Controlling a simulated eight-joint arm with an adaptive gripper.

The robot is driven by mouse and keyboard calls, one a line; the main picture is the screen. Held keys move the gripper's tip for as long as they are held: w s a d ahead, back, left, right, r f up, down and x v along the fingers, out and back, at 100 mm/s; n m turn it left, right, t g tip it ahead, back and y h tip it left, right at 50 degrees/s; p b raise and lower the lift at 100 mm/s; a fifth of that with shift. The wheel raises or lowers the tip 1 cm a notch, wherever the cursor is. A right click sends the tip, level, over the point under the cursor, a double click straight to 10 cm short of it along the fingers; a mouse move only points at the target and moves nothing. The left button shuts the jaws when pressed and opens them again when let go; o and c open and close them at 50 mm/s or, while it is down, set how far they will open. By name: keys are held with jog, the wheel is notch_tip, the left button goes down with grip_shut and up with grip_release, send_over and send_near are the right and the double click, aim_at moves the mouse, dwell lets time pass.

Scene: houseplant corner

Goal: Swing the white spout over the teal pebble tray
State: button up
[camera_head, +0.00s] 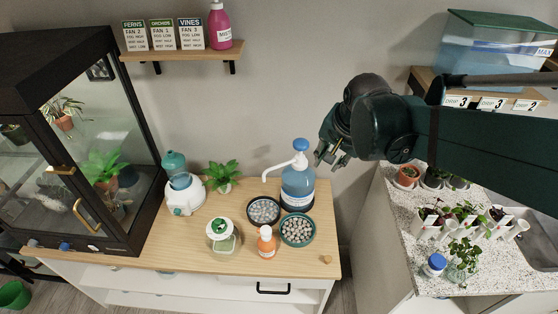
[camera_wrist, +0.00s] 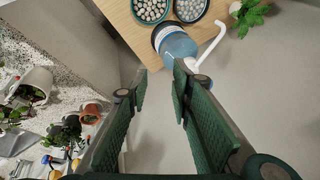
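The white spout (camera_head: 278,169) sticks out to the left from the top of a blue bottle (camera_head: 298,188) with a blue knob. Its bent tip hangs behind the dark pebble tray, not above the teal pebble tray (camera_head: 313,235), which sits in front of the bottle. In the wrist view the spout (camera_wrist: 213,45) shows right of the bottle (camera_wrist: 176,43), and the teal tray (camera_wrist: 135,14) is at the top. My gripper (camera_head: 332,158) is in the air just right of the bottle's top, open and empty, its fingers (camera_wrist: 160,88) apart. The knob is hard to make out in the wrist view.
The dark tray of pale pebbles (camera_head: 249,217) sits left of the teal tray. An orange bottle (camera_head: 266,243), a green-topped jar (camera_head: 221,236), a teal-and-white device (camera_head: 182,190) and a plant (camera_head: 222,174) share the table. A speckled counter (camera_head: 400,229) with pots stands right.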

jog(key=w+a+f+m+g+p, duration=0.1)
jog(key=w+a+f+m+p, duration=0.15)
jog(key=w+a, duration=0.5)
jog(key=m+g+p, duration=0.1)
jog(key=m+p, duration=0.1)
jog(key=m, duration=0.1)
send_near(279, 167)
jog(key=shift+w+a+r, duration=0.1)
jog(key=shift+w+r, duration=0.1)
jog(key=shift+w, duration=0.2)
jog(key=shift+f, duration=0.2)
jog(key=shift+x, duration=3.7)
jog(key=shift+s, duration=0.1)
grip_shut()
